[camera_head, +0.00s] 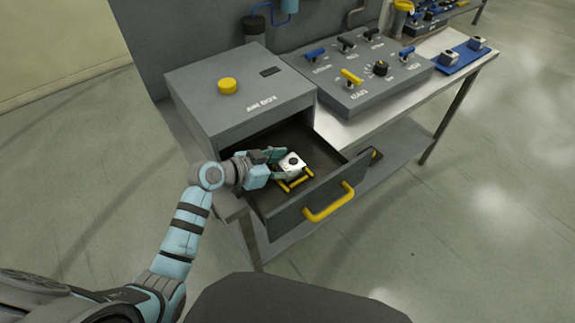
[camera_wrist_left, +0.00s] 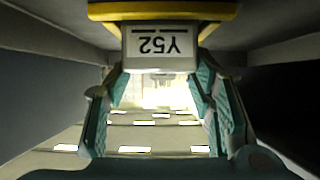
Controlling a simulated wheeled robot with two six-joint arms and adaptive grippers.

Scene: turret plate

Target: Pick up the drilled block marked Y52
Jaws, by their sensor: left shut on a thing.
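The drilled block (camera_head: 292,163) is pale metal with a dark round hole on top, inside the open drawer (camera_head: 262,196). Its Y52 label shows upside down in the left wrist view (camera_wrist_left: 160,46). My left gripper (camera_head: 281,163) reaches into the drawer from the left and is shut on the block, with a finger on each side of it. Yellow rails (camera_head: 296,182) lie right beside or under the block; I cannot tell if it still touches them. My right gripper is not in view.
The drawer belongs to a grey box (camera_head: 240,95) with a yellow button (camera_head: 228,86). Its front carries a yellow handle (camera_head: 329,204). A panel with levers and a knob (camera_head: 360,75) stands to the right. A blue tray (camera_head: 460,58) with pale blocks is farther right.

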